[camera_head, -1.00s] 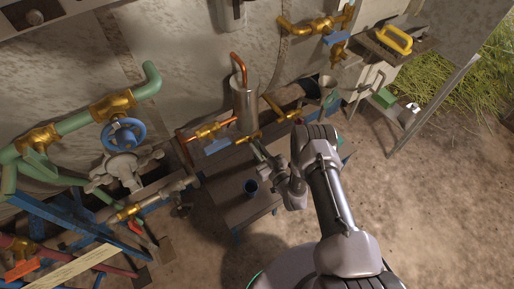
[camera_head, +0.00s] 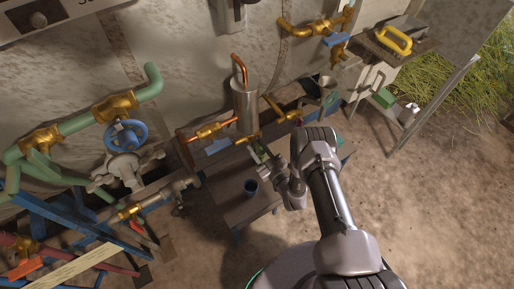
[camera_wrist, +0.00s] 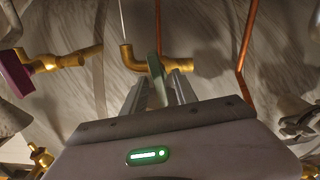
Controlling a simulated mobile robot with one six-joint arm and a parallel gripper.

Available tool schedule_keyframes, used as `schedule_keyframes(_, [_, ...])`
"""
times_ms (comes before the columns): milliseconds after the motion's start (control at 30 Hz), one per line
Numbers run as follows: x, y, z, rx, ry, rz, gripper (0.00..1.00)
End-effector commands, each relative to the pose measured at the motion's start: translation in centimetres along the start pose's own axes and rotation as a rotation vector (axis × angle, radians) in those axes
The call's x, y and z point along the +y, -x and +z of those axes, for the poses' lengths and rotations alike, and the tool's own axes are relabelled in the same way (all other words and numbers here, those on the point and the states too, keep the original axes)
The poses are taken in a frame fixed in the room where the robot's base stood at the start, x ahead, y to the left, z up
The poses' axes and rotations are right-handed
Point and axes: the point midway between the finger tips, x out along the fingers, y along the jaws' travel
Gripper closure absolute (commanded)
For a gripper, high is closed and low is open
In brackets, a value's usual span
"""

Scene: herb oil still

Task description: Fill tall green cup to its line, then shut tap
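In the wrist view a flat green tap handle (camera_wrist: 156,82) stands between the two fingers of my gripper (camera_wrist: 159,92). I cannot tell whether the fingers press on it. Behind it is a brass tap (camera_wrist: 180,65) with a bent spout to its left. In the head view my gripper (camera_head: 258,152) is at the brass tap (camera_head: 252,138) at the foot of the steel still (camera_head: 245,103). A dark blue cup (camera_head: 251,187) stands on the low table below. I cannot make out a tall green cup or any liquid stream; my arm hides part of the table.
The low table (camera_head: 222,190) has bare room around the blue cup. Green pipes with a blue handwheel (camera_head: 123,135) are at left. A yellow-handled thing (camera_head: 394,40) lies on a shelf at upper right.

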Motion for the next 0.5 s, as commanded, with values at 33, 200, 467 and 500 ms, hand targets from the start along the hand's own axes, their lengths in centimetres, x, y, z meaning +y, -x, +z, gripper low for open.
schedule_keyframes(33, [0.0,0.0,0.0,0.000,0.000,0.000,0.66])
schedule_keyframes(200, [0.1,0.9,-0.1,-0.002,-0.001,0.002,0.66])
schedule_keyframes(467, [0.2,8.0,-0.4,-0.005,-0.004,0.005,0.66])
schedule_keyframes(500, [0.2,9.3,-0.4,-0.005,-0.003,0.006,0.66])
